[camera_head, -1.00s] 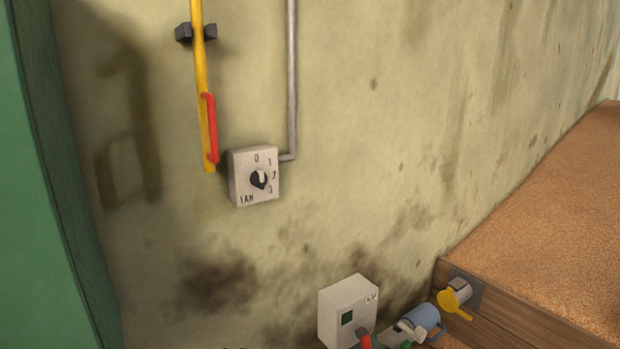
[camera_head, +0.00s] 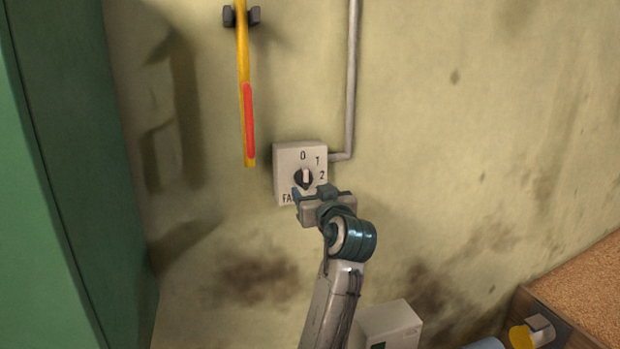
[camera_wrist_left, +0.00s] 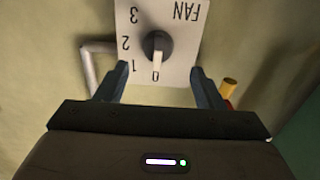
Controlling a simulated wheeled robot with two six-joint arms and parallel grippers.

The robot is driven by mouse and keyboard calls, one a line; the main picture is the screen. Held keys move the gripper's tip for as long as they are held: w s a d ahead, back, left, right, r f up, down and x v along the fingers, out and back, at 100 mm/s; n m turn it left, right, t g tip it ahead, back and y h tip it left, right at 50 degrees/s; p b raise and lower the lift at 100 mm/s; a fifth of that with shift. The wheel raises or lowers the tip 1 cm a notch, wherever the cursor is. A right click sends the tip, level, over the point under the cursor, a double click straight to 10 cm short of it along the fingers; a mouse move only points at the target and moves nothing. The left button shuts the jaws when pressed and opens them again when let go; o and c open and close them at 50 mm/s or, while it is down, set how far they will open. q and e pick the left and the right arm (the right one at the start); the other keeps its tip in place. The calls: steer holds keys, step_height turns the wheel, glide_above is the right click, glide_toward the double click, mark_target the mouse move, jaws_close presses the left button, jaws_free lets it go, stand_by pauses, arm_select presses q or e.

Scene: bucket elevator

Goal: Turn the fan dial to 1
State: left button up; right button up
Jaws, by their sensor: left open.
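The fan dial box (camera_head: 287,158) is a pale square plate on the wall, marked 0, 1, 2 and FAN. Its dark round knob (camera_head: 303,179) has a white pointer aimed at 0. In the left wrist view the plate (camera_wrist_left: 190,40) appears upside down, and the knob (camera_wrist_left: 157,45) points at 0, with 1, 2 and 3 beside it. My left gripper (camera_head: 320,193) is open and empty in front of the box's lower part, hiding the 3. In the wrist view its two fingers (camera_wrist_left: 160,84) stand apart on either side below the knob. My right gripper is out of view.
A yellow pole (camera_head: 242,60) with a red sleeve (camera_head: 249,120) hangs left of the box. A grey conduit (camera_head: 351,80) runs up on its right. A green cabinet (camera_head: 75,180) stands left. A pale box (camera_head: 392,322) is at the bottom, with a yellow-handled fitting (camera_head: 521,336) further right.

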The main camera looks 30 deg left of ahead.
mark_target(306, 181)
arm_select(q)
steer(key=p+x, duration=0.2)
steer(key=x, duration=0.3)
steer(key=shift+w+a+r, duration=0.1)
steer(key=shift+w, duration=0.2)
steer(key=shift+w+a, duration=0.3)
steer(key=shift+a, duration=0.05)
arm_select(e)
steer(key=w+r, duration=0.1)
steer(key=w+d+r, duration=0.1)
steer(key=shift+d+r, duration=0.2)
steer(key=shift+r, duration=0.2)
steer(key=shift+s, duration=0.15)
arm_select(q)
steer(key=c, duration=1)
steer(key=shift+o, duration=0.2)
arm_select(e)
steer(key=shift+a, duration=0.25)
